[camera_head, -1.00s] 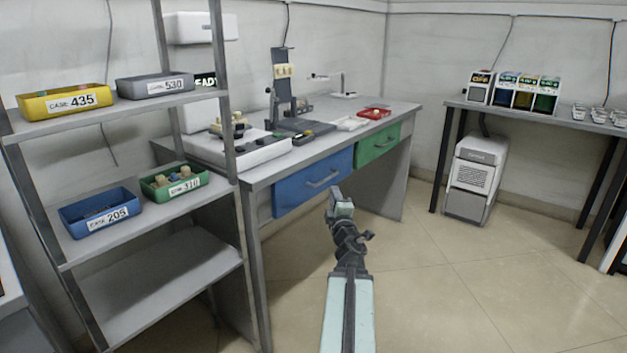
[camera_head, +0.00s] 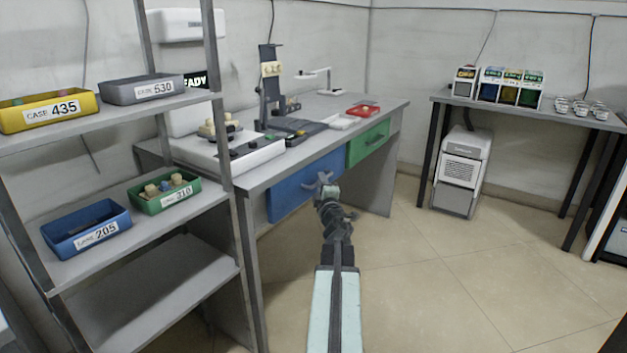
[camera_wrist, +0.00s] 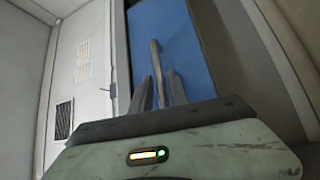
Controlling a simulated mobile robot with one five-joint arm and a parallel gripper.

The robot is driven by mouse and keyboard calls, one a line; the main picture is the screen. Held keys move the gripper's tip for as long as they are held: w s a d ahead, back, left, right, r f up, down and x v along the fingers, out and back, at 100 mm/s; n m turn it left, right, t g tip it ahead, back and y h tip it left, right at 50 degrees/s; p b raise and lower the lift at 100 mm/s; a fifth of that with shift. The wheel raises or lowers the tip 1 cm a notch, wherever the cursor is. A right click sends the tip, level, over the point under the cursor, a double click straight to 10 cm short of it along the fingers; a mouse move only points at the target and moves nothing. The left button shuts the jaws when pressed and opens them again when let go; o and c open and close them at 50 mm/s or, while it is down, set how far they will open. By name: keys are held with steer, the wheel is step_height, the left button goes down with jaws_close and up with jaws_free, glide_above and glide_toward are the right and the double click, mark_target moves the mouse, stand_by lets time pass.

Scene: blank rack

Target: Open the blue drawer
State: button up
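The blue drawer (camera_head: 290,192) is under the left part of the grey workbench, its front flush with the bench. Its handle is mostly hidden behind my gripper in the head view. In the wrist view the blue drawer front (camera_wrist: 188,45) fills the upper middle, and the grey bar handle (camera_wrist: 156,62) stands out from it. My gripper (camera_head: 322,182) is in front of the drawer at handle height. In the wrist view my gripper (camera_wrist: 160,85) is open, with one finger on each side of the handle's near end. I cannot tell whether they touch it.
A green drawer (camera_head: 368,144) is right of the blue one. A shelf rack (camera_head: 150,234) with labelled bins stands at left. Open floor (camera_head: 440,275) lies to the right, before a side table (camera_head: 590,122) and a white unit (camera_head: 460,172).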

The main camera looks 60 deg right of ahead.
steer(key=shift+w, duration=0.2)
steer(key=shift+c, duration=0.7)
jaws_close()
steer(key=shift+d, duration=0.1)
stand_by(0.5)
